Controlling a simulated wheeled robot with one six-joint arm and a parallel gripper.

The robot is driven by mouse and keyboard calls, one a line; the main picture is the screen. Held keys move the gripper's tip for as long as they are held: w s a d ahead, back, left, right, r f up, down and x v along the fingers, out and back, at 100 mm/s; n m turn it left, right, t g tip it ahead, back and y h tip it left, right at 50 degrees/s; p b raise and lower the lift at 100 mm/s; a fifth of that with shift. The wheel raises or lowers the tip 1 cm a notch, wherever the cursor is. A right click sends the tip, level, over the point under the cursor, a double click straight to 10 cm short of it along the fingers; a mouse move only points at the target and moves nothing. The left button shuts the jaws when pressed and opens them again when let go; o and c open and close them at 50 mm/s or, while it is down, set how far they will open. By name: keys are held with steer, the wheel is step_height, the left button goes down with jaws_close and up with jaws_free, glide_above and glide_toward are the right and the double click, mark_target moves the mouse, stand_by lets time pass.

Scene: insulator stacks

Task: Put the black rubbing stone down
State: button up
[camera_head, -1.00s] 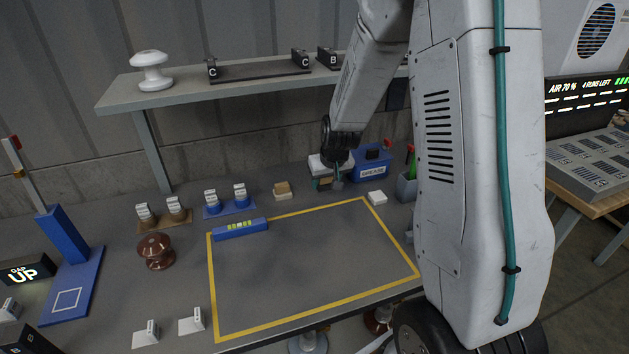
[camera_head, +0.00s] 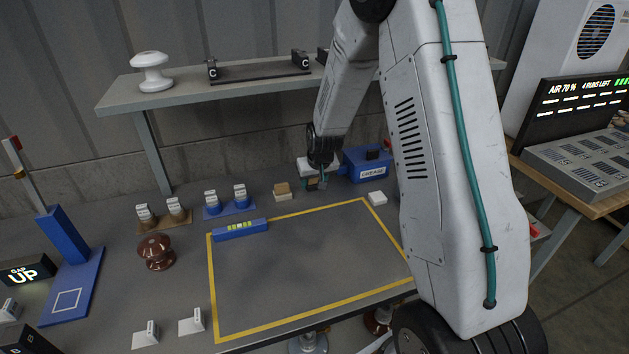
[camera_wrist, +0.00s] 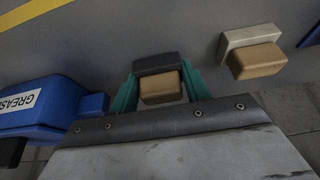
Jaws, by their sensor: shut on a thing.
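The black rubbing stone (camera_wrist: 158,64) has a dark slab and a tan block on it. In the wrist view it sits between the two teal fingers of my gripper (camera_wrist: 160,74), which is shut on it. In the head view my gripper (camera_head: 320,183) is low over the back of the bench, left of the blue grease box, and the stone (camera_head: 311,184) is small and partly hidden. I cannot tell whether the stone touches the bench.
A pale stone with a tan block (camera_head: 283,190) lies just left of my gripper. The blue grease box (camera_head: 367,166) stands close on the right. A white block (camera_head: 377,198) lies in front of it. The yellow-outlined area (camera_head: 310,265) is mostly clear.

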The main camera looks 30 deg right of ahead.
steer(key=shift+s+f, duration=0.1)
steer(key=shift+f, duration=0.45)
steer(key=o, duration=1)
steer(key=shift+s+f, duration=0.1)
steer(key=shift+o, duration=0.6)
steer(key=shift+r, duration=0.3)
steer(key=s+a+r, duration=0.3)
steer(key=s+r, duration=0.3)
steer(key=r, duration=0.3)
steer(key=s+a+r, duration=0.4)
steer(key=s+r, duration=0.2)
steer(key=r, duration=0.3)
steer(key=s+a+r+g, duration=0.1)
steer(key=s+a+r, duration=0.1)
steer(key=s, duration=0.6)
steer(key=s+a+r+n+g, duration=0.1)
steer(key=s+r, duration=0.3)
steer(key=s, duration=0.5)
steer(key=s+a+r+n+g+y, duration=0.1)
steer(key=s+a+r, duration=0.1)
steer(key=s, duration=0.7)
steer(key=shift+s+a+r, duration=0.15)
steer(key=shift+a+r, duration=0.25)
steer(key=shift+a, duration=0.15)
